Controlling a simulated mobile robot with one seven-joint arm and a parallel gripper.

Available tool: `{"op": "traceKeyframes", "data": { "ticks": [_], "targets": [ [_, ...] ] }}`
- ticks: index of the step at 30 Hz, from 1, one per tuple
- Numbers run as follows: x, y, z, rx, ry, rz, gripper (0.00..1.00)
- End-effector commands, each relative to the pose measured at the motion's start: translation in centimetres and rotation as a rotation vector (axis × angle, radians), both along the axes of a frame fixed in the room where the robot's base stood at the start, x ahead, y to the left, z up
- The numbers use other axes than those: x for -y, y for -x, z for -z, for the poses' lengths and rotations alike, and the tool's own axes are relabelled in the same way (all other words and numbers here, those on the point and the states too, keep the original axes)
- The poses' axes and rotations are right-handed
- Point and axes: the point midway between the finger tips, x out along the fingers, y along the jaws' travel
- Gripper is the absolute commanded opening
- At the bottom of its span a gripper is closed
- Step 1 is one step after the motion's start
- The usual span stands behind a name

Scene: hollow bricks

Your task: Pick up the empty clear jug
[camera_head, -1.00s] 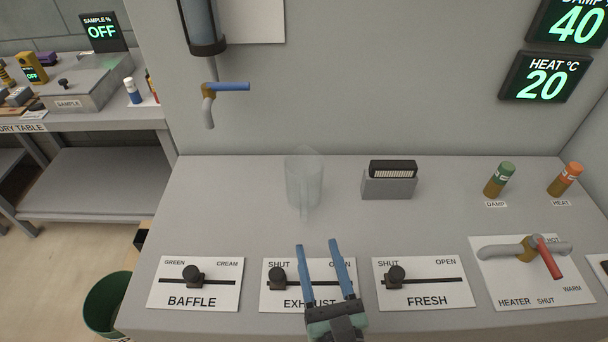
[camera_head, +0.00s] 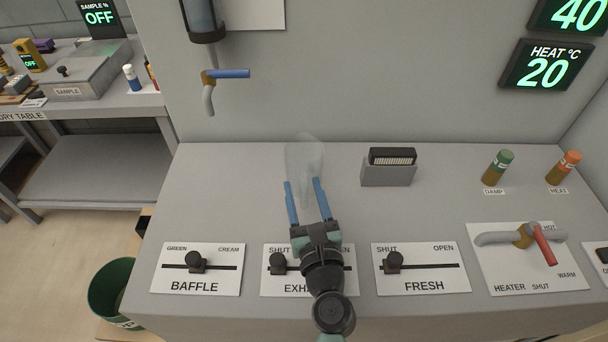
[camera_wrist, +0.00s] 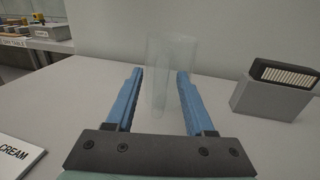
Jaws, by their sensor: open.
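The clear jug (camera_head: 304,158) stands upright on the grey counter, below and to the right of the wall tap. It looks empty and is faint against the wall. It also shows in the wrist view (camera_wrist: 168,65), ahead of and between my fingers. My gripper (camera_head: 305,184) is open, with its two blue fingers pointing at the jug from the front. The fingertips reach the jug's near side, where its handle seems to be. I cannot tell whether they touch it. In the wrist view my gripper (camera_wrist: 160,72) has nothing clamped between its fingers.
A grey block with a dark slotted top (camera_head: 388,170) stands right of the jug. A tap with a blue lever (camera_head: 228,75) hangs on the wall at upper left. Slider panels for baffle (camera_head: 200,270) and fresh (camera_head: 420,270) line the front. Counter left of the jug is clear.

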Motion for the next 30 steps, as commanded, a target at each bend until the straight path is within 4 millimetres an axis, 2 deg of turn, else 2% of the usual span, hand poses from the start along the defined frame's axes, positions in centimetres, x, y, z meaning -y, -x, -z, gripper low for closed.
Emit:
{"op": "traceKeyframes", "data": {
  "ticks": [5,12,14,30],
  "targets": [
    [0.00,0.01,0.00,0.000,0.000,0.000,0.52],
    [0.02,0.04,0.00,0.000,0.000,0.000,0.09],
    [0.02,0.04,0.00,0.000,0.000,0.000,0.00],
    [0.04,0.04,0.00,0.000,0.000,0.001,0.00]
  ]
}}
